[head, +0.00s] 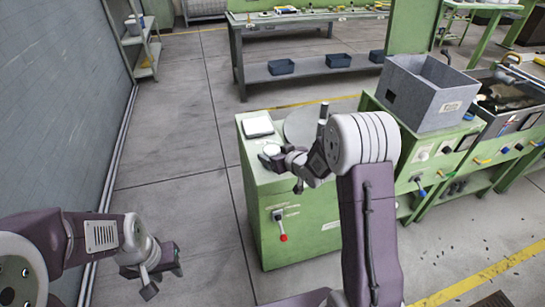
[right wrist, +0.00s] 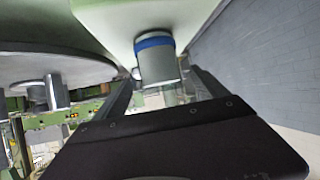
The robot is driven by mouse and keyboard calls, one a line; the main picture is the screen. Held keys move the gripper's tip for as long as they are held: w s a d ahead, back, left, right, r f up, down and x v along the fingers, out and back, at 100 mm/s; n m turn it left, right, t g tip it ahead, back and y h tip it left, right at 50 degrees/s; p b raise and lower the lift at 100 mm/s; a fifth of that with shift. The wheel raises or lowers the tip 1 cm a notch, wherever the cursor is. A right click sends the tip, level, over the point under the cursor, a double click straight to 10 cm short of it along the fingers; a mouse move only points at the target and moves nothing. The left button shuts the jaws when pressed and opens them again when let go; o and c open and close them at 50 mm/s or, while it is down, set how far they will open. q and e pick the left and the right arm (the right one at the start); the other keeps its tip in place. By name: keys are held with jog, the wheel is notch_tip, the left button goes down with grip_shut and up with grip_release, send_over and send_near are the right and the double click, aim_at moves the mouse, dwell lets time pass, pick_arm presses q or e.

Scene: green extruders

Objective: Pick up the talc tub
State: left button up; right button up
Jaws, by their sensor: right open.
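The talc tub, a small pale cylinder with a blue band (right wrist: 157,62), stands on the green cabinet top (head: 250,168). In the head view its round white top (head: 271,149) shows at the cabinet's left side, partly hidden by my right gripper. My right gripper (head: 277,165) is open. In the right wrist view its two fingers (right wrist: 163,88) reach toward the tub from either side, with the tub seen in the gap at their tips. I cannot tell whether they touch it. My left gripper (head: 160,285) hangs over the floor at lower left, away from the cabinet; its jaw opening is unclear.
A white flat-topped item (head: 258,125) sits on the cabinet behind the tub. A round grey disc (head: 301,124) lies to its right, partly behind my arm. A large grey bin (head: 425,95) stands further right. The floor (head: 165,150) left of the cabinet is clear.

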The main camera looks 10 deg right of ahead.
aim_at(273, 146)
jog(key=x, duration=0.3)
jog(key=shift+a, duration=0.1)
jog(key=shift+s, duration=0.1)
jog(key=shift+c, duration=0.6)
jog(key=c, duration=1.6)
jog(key=shift+o, duration=0.2)
jog(key=shift+r, duration=0.1)
jog(key=r, duration=0.1)
jog(key=r+p, duration=0.1)
jog(key=r, duration=0.3)
jog(key=shift+w+d, duration=0.25)
jog(key=shift+d, duration=0.1)
jog(key=w+d+r+p, duration=0.5)
jog(key=d+r+p, duration=0.1)
jog(key=d, duration=0.3)
jog(key=shift+d, duration=0.35)
